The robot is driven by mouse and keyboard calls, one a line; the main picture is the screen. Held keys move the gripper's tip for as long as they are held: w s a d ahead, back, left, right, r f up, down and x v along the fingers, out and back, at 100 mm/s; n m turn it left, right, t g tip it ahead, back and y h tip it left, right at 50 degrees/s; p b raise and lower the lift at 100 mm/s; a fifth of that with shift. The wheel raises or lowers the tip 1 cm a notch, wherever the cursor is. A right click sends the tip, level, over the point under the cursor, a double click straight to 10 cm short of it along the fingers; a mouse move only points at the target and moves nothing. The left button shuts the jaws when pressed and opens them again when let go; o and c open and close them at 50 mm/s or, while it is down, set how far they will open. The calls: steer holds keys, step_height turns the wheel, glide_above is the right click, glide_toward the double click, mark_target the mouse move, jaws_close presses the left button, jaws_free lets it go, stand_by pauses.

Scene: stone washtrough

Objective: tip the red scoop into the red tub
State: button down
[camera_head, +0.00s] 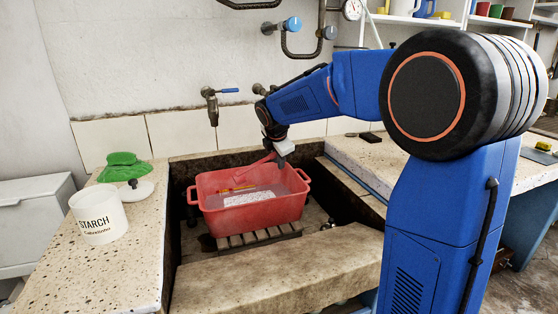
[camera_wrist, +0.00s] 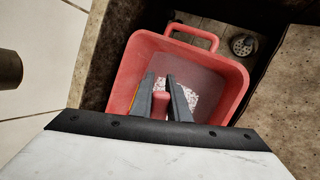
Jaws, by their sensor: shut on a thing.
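The red tub (camera_head: 255,216) stands in the stone trough on a slatted wooden rack. It also fills the middle of the wrist view (camera_wrist: 232,85). Inside lie a white speckled patch (camera_head: 248,198) and a thin yellow item (camera_head: 236,188). My gripper (camera_head: 281,160) is over the tub's far right part, pointing down. In the wrist view its dark fingers (camera_wrist: 161,80) are closed around a red piece, the red scoop's handle (camera_wrist: 160,105). In the head view the red scoop (camera_head: 264,160) reaches left from the fingers. Its bowl and contents are hard to make out against the tub.
A white STARCH tub (camera_head: 98,215), a round white lid (camera_head: 130,191) and a green cloth (camera_head: 122,165) are on the left ledge. A tap (camera_head: 212,104) juts from the wall behind the trough. The trough's front stone edge (camera_head: 280,268) is bare.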

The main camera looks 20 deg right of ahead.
steer(key=shift+d+f+y, duration=0.15)
steer(key=shift+f+y, duration=0.3)
steer(key=shift+f, duration=0.15)
steer(key=shift+d+f+y, duration=0.15)
steer(key=shift+f+y, duration=0.3)
steer(key=shift+f, duration=0.15)
steer(key=shift+f+m, duration=0.1)
steer(key=shift+m, duration=0.2)
steer(key=shift+f+y, duration=0.6)
steer(key=shift+f, duration=0.05)
steer(key=a+r+n+h, duration=0.1)
steer(key=a+r+h, duration=0.2)
steer(key=r+h, duration=0.3)
step_height(320, 180, up, 3)
steer(key=shift+s+a+f+n+t+h, duration=0.2)
steer(key=shift+a+n+t+h, duration=0.1)
steer(key=shift+t+h, duration=0.1)
stand_by(1.0)
